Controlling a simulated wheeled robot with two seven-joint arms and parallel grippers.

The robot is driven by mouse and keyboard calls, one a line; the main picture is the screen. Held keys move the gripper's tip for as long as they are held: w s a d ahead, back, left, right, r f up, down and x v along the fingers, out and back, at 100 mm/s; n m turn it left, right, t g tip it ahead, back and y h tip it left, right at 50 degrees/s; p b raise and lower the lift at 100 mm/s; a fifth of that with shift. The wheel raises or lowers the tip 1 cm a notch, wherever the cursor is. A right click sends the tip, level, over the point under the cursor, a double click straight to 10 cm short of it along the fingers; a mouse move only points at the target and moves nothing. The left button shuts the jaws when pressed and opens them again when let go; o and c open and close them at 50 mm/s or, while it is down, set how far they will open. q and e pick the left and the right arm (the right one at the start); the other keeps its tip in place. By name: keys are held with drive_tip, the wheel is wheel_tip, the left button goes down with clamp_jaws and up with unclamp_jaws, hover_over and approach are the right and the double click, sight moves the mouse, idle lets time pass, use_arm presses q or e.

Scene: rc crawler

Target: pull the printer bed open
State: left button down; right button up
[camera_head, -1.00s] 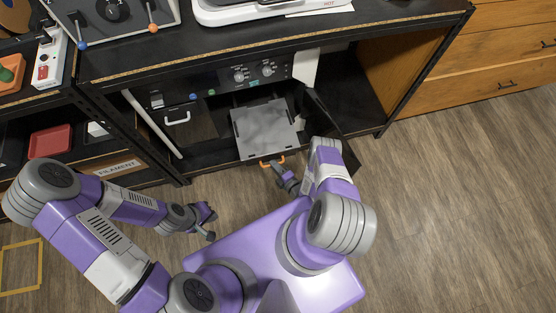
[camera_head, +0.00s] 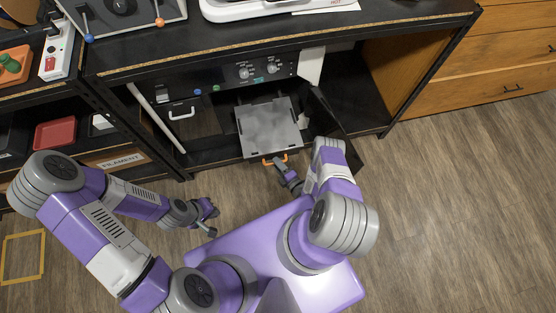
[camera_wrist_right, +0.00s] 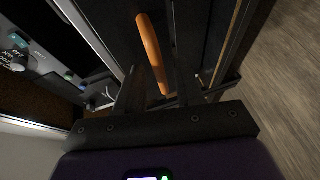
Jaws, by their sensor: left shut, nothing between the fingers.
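The printer bed (camera_head: 268,127) is a grey plate standing partly out of the dark printer in the lower shelf. Its orange handle (camera_head: 274,159) is at the front edge. My right gripper (camera_head: 281,168) is right at the handle. In the right wrist view the handle (camera_wrist_right: 153,52) runs between the dark fingers of my right gripper (camera_wrist_right: 158,92), which look apart, with a gap beside the handle. Whether a finger touches it is unclear. My left gripper (camera_head: 209,219) is shut and empty, over the floor to the left, away from the bed.
A dark open door panel (camera_head: 327,115) stands right of the bed, close to my right arm. The printer's control panel (camera_head: 255,70) is above the bed. A shelf with a red tray (camera_head: 55,134) is at left. The wooden floor at right is clear.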

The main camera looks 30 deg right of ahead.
drive_tip(key=p+v, duration=0.2)
drive_tip(key=v, duration=0.5)
drive_tip(key=shift+s, duration=0.15)
drive_tip(key=shift+d, duration=0.1)
